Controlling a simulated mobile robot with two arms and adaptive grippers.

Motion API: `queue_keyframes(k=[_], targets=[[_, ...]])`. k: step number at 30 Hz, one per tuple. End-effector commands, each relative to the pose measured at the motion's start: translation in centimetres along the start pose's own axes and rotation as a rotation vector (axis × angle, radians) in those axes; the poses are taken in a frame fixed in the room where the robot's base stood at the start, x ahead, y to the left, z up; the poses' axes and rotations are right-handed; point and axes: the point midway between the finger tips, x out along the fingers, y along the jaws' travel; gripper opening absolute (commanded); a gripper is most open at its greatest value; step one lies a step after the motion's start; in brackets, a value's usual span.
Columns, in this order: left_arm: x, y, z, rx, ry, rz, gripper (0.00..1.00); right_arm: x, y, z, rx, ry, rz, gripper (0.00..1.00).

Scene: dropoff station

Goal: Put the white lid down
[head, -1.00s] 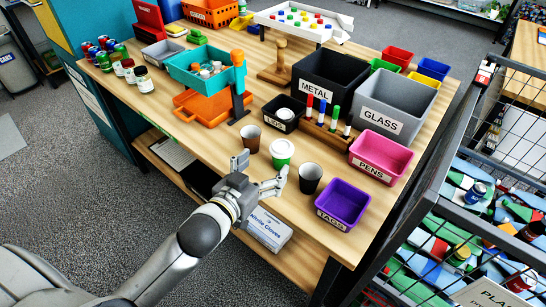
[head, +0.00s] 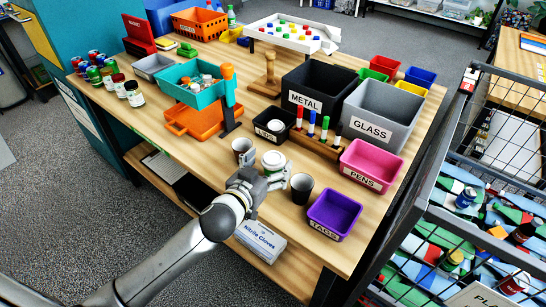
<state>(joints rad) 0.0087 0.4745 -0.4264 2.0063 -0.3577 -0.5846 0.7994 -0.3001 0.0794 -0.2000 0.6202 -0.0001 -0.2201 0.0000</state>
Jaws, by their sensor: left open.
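A white lid (head: 273,160) shows on top of the cup at the table's near edge. In this view my left gripper hides most of the cup's body. My left gripper (head: 265,167) is open, with its fingers around or just in front of that cup; I cannot tell whether they touch it. The black bin labelled LIDS (head: 262,134) stands just behind, with a white round lid (head: 276,125) in it. My right gripper is not in view.
The purple TAGS bin (head: 335,212), pink PENS bin (head: 372,163) and marker rack (head: 314,143) are to the right. Bare wood (head: 200,150) lies to the left.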

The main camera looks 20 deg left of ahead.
Motion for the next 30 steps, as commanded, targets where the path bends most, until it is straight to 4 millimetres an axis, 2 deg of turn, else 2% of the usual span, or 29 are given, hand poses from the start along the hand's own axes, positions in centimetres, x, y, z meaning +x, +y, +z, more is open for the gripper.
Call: queue_keyframes(k=[3, 7, 17, 26, 30], targets=[[1.6, -0.2, -0.1, 0.001, 0.001, -0.002, 0.82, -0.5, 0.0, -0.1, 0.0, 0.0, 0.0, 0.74], [2.7, -0.1, 0.0, 0.001, 0.001, 0.0, 0.82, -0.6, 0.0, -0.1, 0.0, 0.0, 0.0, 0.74], [3.1, -0.1, 0.1, 0.0, 0.001, -0.001, 0.82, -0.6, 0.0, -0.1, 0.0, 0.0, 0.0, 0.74], [3.0, -0.1, 0.1, 0.0, 0.001, -0.001, 0.52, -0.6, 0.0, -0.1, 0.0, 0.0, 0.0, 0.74], [3.0, -0.1, 0.1, 0.001, 0.001, -0.001, 0.51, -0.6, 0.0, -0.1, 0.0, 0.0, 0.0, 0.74]])
